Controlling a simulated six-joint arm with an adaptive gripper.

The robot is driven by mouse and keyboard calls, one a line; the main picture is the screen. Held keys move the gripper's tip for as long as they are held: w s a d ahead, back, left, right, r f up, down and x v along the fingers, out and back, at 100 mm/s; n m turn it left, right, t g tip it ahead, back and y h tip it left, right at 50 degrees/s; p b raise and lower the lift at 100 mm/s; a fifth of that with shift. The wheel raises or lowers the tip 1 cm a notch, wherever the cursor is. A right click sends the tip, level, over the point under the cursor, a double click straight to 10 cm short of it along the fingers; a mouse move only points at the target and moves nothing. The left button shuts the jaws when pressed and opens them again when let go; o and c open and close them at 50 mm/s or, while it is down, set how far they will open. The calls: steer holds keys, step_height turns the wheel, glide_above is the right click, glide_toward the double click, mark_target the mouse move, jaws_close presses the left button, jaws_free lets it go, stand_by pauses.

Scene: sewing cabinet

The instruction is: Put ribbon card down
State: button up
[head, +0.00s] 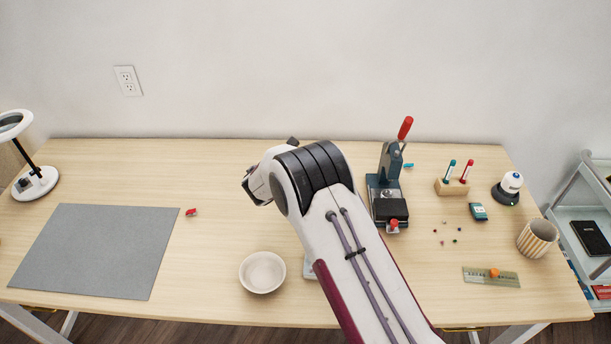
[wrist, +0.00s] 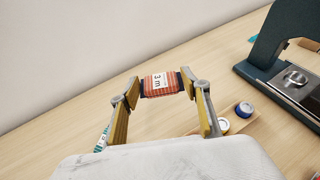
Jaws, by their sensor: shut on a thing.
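My gripper (wrist: 160,88) is shut on the ribbon card (wrist: 160,84) in the wrist view. The card is wound with red-orange ribbon, has dark ends and a white label reading "3 m". One finger presses on each end of it. It appears above the pale wooden table (wrist: 60,140); whether it touches the table I cannot tell. In the head view my own arm hides the card and the fingertips.
In the head view, a press with a red handle (head: 388,190) stands just right of my arm. A white bowl (head: 262,287) is left of it, a grey mat (head: 95,250) farther left. A small red item (head: 191,212) lies beside the mat. Table between mat and arm is mostly clear.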

steer(key=shift+f, duration=2.15)
steer(key=shift+f, duration=1.85)
steer(key=shift+f, duration=0.15)
steer(key=o, duration=0.8)
steer(key=shift+r, duration=0.2)
steer(key=shift+v, duration=3.75)
